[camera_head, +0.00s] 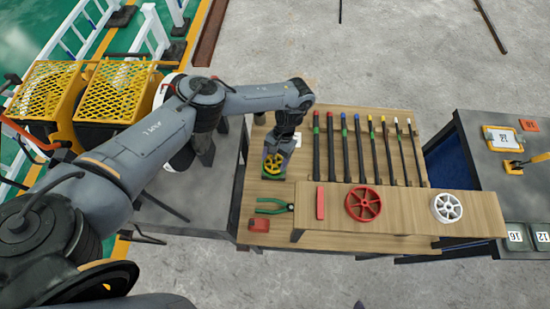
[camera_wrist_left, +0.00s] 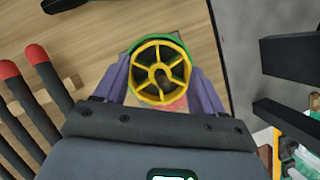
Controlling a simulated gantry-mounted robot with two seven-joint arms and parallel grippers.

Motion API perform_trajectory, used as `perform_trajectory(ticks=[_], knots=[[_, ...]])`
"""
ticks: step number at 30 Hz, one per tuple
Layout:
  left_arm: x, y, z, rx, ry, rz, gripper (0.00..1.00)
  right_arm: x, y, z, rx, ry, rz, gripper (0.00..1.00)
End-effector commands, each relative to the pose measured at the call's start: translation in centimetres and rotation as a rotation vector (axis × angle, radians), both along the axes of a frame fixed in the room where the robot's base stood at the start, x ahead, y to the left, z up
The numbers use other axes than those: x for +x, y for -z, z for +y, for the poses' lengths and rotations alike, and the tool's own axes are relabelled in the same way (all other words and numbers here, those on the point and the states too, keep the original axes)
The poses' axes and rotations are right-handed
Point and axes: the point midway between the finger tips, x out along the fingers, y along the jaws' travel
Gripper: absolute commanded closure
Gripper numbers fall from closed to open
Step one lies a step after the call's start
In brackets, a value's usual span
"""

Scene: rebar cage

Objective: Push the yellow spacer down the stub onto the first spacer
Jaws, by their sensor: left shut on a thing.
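The yellow spacer (camera_head: 273,163) is a spoked wheel near the left end of the wooden table. My left gripper (camera_head: 279,150) is shut on it, with purple fingers at either side of its rim in the left wrist view (camera_wrist_left: 160,98). In that view the yellow spacer (camera_wrist_left: 184,75) faces the camera, and a dark stub end (camera_wrist_left: 162,77) shows at its hub. A green spacer (camera_head: 272,178) lies just under the yellow one; its rim (camera_wrist_left: 165,41) shows behind the yellow rim. I cannot tell whether the two spacers touch. My right gripper is not in view.
A row of dark bars (camera_head: 345,148) with coloured tips lies right of the gripper. A raised wooden shelf (camera_head: 400,205) holds a red wheel (camera_head: 363,204) and a white wheel (camera_head: 447,208). Green-handled pliers (camera_head: 274,206) and a red block (camera_head: 259,225) lie in front.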

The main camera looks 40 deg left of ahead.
Motion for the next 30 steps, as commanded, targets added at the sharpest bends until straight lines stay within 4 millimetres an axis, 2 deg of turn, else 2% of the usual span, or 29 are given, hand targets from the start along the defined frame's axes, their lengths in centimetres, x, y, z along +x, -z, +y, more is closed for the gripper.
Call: perform_trajectory(ticks=[2,3,8,9,20,25,30], knots=[[0.0,0.2,0.0,0.000,0.000,0.000,0.67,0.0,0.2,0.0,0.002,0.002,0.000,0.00],[0.0,0.2,0.0,0.000,0.000,0.000,0.27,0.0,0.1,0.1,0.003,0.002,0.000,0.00],[0.0,0.1,0.0,0.000,0.000,0.000,0.03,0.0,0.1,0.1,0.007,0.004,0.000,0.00],[0.0,0.1,0.0,0.000,0.000,0.000,0.01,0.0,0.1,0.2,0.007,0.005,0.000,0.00],[0.2,-0.3,0.0,0.000,0.001,-0.001,0.01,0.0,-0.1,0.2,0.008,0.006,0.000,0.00],[1.0,-2.2,0.2,0.001,0.003,-0.003,0.01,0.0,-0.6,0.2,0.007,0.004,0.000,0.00],[2.2,-5.0,0.3,0.002,0.002,-0.004,0.01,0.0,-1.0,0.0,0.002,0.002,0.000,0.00]])
